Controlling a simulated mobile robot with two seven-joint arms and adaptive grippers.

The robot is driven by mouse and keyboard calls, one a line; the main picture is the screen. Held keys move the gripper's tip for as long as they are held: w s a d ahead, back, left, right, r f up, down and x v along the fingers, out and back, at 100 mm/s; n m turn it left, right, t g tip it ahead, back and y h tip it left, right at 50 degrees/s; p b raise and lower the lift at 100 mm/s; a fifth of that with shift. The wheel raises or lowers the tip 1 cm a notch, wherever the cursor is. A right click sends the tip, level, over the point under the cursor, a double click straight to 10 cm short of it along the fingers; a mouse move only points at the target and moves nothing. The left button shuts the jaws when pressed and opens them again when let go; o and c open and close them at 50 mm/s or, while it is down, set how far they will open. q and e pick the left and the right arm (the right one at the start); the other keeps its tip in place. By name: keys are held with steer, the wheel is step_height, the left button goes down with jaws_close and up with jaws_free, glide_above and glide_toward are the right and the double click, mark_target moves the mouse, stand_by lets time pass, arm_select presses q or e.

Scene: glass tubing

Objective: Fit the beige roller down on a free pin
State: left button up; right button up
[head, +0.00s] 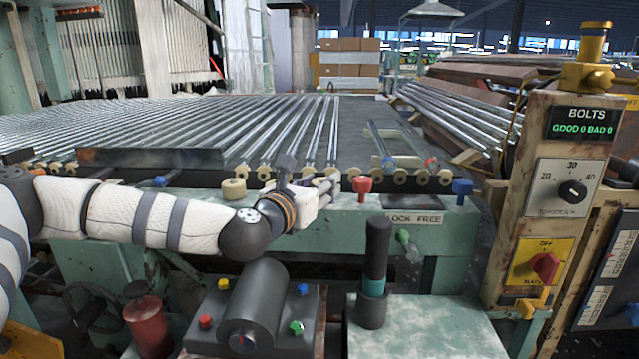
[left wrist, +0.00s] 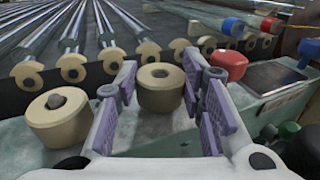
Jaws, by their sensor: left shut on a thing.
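My left gripper (head: 328,188) reaches in from the left over the green ledge at the conveyor's front edge. In the left wrist view its purple-padded fingers (left wrist: 162,100) are shut on a beige roller (left wrist: 160,98), which is upright with its hole facing up. The head view hides this roller behind the gripper. I cannot tell whether a pin is under it. A second beige roller (left wrist: 56,124) sits on the ledge to the left, with a grey pin top in its hole; it also shows in the head view (head: 234,190). My right gripper is out of view.
A red piece (head: 363,186) and a blue piece (head: 462,188) stand on the ledge (head: 350,222) to the right. Behind it runs a row of beige wheels with glass tubes (head: 290,135). A control post (head: 545,200) stands at right.

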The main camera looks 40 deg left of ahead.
arm_select(q)
steer(key=shift+f, duration=0.3)
steer(key=o, duration=1.2)
steer(key=s, duration=0.5)
steer(key=s+d, duration=0.1)
steer(key=s, duration=0.1)
steer(key=shift+s+d+r, duration=0.1)
steer(key=shift+s+r, duration=0.1)
steer(key=shift+r, duration=0.05)
